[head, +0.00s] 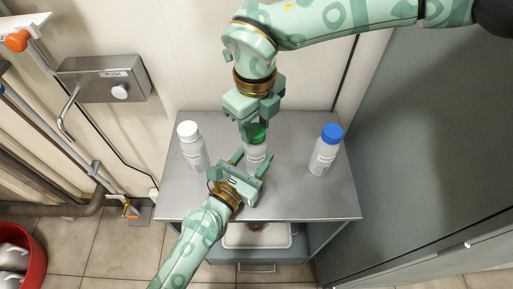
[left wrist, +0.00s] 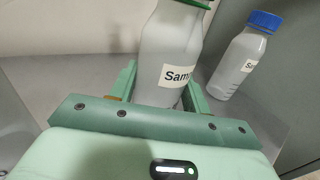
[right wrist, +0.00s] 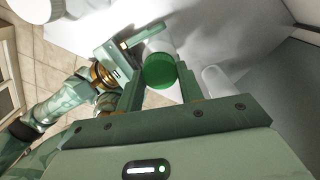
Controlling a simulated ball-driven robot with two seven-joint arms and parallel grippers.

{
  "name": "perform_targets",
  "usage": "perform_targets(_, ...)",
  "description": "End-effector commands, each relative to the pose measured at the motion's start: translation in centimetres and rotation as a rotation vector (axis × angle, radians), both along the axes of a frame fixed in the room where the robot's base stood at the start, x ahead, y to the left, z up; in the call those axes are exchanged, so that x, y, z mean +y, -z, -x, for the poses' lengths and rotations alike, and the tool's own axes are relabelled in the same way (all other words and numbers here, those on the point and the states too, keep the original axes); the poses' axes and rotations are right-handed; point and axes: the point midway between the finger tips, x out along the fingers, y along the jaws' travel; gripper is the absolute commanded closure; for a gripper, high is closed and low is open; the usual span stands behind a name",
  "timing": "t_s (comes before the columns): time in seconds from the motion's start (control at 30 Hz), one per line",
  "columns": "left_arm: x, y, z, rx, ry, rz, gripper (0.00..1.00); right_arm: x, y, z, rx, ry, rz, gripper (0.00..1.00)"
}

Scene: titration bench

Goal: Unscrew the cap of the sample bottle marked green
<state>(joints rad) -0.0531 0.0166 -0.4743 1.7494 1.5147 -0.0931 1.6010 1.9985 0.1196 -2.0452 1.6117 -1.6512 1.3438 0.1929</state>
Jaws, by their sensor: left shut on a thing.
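The green-capped sample bottle (head: 256,158) stands upright on the steel bench, between the other two bottles. My left gripper (head: 252,164) is shut on its body from the front. In the left wrist view, the bottle (left wrist: 170,50) fills the space between the fingers, with its label partly showing. The green cap (right wrist: 159,71) is on the bottle. My right gripper (head: 257,128) is above the bottle, pointing down, with its fingers on either side of the cap. The right fingers look open, with the cap between their tips; contact is not clear.
A white-capped bottle (head: 192,146) stands on the left of the bench (head: 310,200), and a blue-capped bottle (head: 325,150) on the right. A grey cabinet (head: 430,130) borders the bench's right side.

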Motion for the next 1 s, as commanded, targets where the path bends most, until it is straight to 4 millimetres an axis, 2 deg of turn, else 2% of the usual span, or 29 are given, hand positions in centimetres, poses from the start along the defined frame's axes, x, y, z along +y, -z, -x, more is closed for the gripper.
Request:
perform_targets(0.17, -0.01, 0.02, -0.01, 0.000, 0.000, 0.000, 0.84, -0.11, 0.07, -0.06, 0.001, -0.008, 0.000, 0.89)
perform_targets(0.27, -0.01, 0.02, -0.01, 0.000, 0.000, 0.000, 0.84, -0.12, 0.07, -0.06, 0.003, -0.113, -0.001, 0.89)
perform_targets(0.8, 0.02, 0.04, -0.01, 0.000, 0.000, 0.000, 0.84, -0.18, 0.03, -0.09, 0.008, -1.280, -0.003, 0.89)
perform_targets(0.9, 0.02, 0.04, -0.01, 0.000, 0.000, 0.000, 0.84, -0.18, 0.03, -0.08, 0.009, -1.426, -0.004, 0.89)
perform_targets(1.0, 0.02, 0.04, -0.01, 0.000, -0.001, 0.000, 0.84, -0.18, 0.03, -0.08, 0.010, -1.492, -0.004, 0.89)
